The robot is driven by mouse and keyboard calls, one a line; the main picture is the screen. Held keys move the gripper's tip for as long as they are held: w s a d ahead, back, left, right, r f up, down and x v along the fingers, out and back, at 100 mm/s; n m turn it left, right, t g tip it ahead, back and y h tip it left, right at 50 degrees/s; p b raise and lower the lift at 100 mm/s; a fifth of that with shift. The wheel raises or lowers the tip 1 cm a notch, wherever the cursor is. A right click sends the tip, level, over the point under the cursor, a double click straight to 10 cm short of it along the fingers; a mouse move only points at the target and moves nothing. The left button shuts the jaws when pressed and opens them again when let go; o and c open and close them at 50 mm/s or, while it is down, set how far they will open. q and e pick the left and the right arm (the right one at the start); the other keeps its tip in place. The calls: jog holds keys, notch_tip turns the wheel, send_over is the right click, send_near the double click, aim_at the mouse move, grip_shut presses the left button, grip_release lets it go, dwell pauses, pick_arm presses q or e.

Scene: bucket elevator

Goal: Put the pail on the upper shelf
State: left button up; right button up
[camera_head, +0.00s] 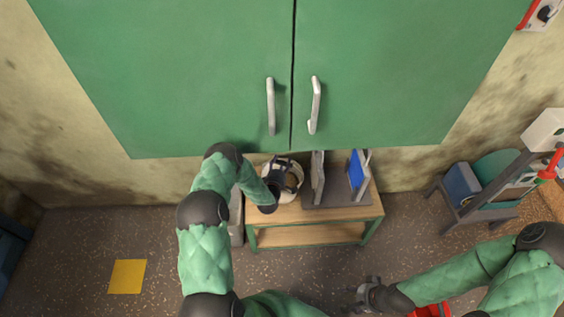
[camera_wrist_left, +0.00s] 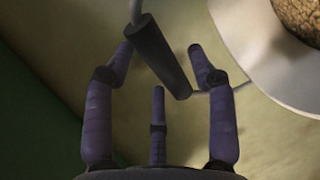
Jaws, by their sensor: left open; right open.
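The white pail (camera_head: 267,168) stands on the wooden bench top under the green cabinet, with something brown and rough inside. Its rim also shows at the upper right of the left wrist view (camera_wrist_left: 258,62). Its dark handle grip (camera_wrist_left: 160,55) is tilted and lies between the spread fingers of my left gripper (camera_wrist_left: 165,65). The left gripper (camera_head: 279,186) is open at the pail and covers part of it in the head view. My right gripper (camera_head: 360,296) is open and empty, low over the floor in front of the bench. I see no interior shelf of the cabinet.
The green cabinet (camera_head: 200,70) above has both doors shut, with two upright metal handles. Grey upright plates and a blue item (camera_head: 356,170) stand on the bench, right of the pail. A cart (camera_head: 485,190) stands at the right. A yellow square (camera_head: 127,276) marks the floor.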

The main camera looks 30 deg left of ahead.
pick_arm(q)
jog(key=p+v, duration=0.2)
jog(key=v, duration=0.7)
jog(key=s+d+f+m+g+h, duration=0.25)
jog(key=s+d+m+g, duration=0.2)
jog(key=d, duration=0.25)
jog(key=s+d+f+m+g+h, duration=0.1)
jog(key=s+d+m+g+h, duration=0.3)
jog(key=d, duration=0.4)
jog(key=s+d+r+m+g, duration=0.1)
jog(key=s+d+m+g, duration=0.2)
jog(key=s, duration=0.6)
jog(key=s+d+r+m+g+h, duration=0.1)
jog(key=s+d+r+m+g, duration=0.1)
jog(key=s+d+m, duration=0.4)
jog(key=s+m+g, duration=0.1)
jog(key=s, duration=0.3)
jog(key=shift+h, duration=0.25)
